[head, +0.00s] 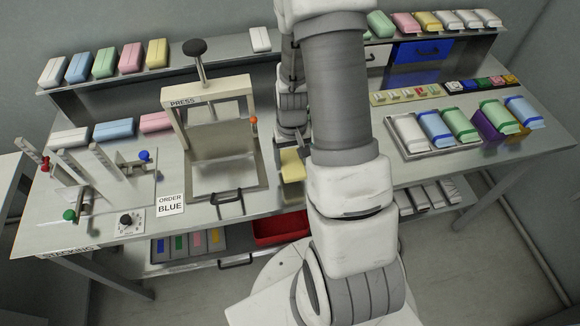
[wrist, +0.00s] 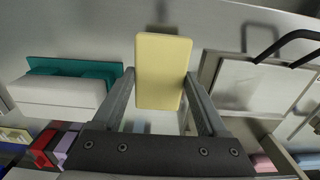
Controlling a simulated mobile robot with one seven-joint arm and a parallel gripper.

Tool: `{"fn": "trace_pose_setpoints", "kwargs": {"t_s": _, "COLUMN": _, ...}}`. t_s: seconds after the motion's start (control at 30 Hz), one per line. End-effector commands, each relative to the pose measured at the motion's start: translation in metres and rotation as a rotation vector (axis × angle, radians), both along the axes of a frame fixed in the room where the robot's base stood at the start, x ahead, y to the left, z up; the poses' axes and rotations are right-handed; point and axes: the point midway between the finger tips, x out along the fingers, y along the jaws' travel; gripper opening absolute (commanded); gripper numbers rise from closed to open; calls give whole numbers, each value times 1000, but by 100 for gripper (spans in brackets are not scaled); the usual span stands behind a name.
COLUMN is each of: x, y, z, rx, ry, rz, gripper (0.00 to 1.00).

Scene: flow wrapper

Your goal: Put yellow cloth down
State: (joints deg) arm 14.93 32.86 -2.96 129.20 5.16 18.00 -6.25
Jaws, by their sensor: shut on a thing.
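The yellow cloth (wrist: 162,72) is a pale yellow, flat, rounded block in the wrist view. My gripper (wrist: 160,95) has a finger on each side of it and is shut on it. In the head view the yellow cloth (head: 292,164) shows just left of my arm, over the table (head: 232,206) near its front edge, beside the press. My arm hides much of my gripper and part of the cloth there. I cannot tell whether the cloth touches the table.
The press (head: 208,100) with its black handle stands left of my arm. A tray (head: 445,148) of wrapped packs lies at the right. A stacking fixture (head: 92,190) and an "ORDER BLUE" card (head: 170,204) are at the left. A red bin (head: 282,229) sits below the table.

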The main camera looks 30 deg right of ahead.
Motion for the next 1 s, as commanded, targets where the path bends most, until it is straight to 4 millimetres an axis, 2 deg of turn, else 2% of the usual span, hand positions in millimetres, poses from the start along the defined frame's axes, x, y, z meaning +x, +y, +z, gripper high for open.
{"fn": "trace_pose_setpoints", "kwargs": {"t_s": 0.17, "x": 5, "y": 3, "z": -9, "rx": 1, "ry": 2, "rz": -1, "gripper": 15}}
{"fn": "trace_pose_setpoints", "kwargs": {"t_s": 0.43, "x": 4, "y": 3, "z": -40, "rx": 2, "ry": 3, "rz": -2, "gripper": 15}}
{"fn": "trace_pose_setpoints", "kwargs": {"t_s": 0.9, "x": 5, "y": 3, "z": -49, "rx": 0, "ry": 0, "rz": -1, "gripper": 15}}
{"fn": "trace_pose_setpoints", "kwargs": {"t_s": 0.93, "x": 5, "y": 3, "z": -48, "rx": 0, "ry": 0, "rz": -1, "gripper": 79}}
{"fn": "trace_pose_setpoints", "kwargs": {"t_s": 1.0, "x": 5, "y": 3, "z": -47, "rx": 0, "ry": 0, "rz": -1, "gripper": 92}}
